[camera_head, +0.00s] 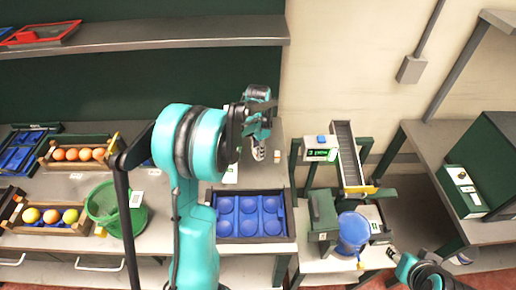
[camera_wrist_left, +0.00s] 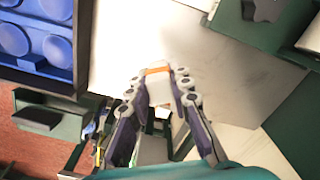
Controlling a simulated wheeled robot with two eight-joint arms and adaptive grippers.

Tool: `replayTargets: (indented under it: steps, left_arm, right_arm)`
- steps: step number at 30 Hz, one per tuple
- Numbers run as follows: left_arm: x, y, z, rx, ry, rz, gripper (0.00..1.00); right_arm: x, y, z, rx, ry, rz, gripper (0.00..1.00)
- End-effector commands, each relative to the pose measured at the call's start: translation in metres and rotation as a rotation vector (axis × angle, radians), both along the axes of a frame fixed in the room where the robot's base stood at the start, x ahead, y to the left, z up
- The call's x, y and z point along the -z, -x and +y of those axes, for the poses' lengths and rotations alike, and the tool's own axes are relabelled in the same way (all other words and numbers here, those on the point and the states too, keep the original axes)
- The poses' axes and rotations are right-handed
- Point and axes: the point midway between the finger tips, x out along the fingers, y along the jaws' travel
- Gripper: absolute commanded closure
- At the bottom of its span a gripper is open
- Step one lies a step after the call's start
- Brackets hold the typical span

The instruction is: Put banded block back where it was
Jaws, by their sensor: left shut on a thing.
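The banded block (camera_wrist_left: 158,88) is white with an orange band near its top end. In the left wrist view it sits between the fingertips of my left gripper (camera_wrist_left: 160,92), which is shut on it. In the head view my left gripper (camera_head: 259,148) is over the back right of the counter, beyond the blue tray, and the block is hard to make out there. Part of my right arm's end (camera_head: 402,266) shows at the bottom right, and its jaws cannot be read.
A blue tray with round hollows (camera_head: 236,190) stands at the counter's front right; it also shows in the left wrist view (camera_wrist_left: 72,75). A green basket (camera_head: 97,203) and fruit crates (camera_head: 42,165) are at left. A small conveyor (camera_head: 347,152) and a blue container (camera_head: 352,232) are right.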

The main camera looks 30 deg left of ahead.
Motion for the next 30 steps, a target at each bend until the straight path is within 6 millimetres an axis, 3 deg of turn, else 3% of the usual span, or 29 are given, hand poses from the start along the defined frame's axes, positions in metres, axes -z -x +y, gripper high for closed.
replayTargets:
  steps: [18,30]
  left_arm:
    - [0.052,0.0,0.0,0.0,0.0,0.0,1.0]
    - [0.055,0.0,0.0,0.0,0.0,0.0,1.0]
  right_arm:
    - [0.036,0.0,0.0,0.0,0.0,0.0,0.6]
    - [0.037,0.0,0.0,0.0,0.0,0.0,0.6]
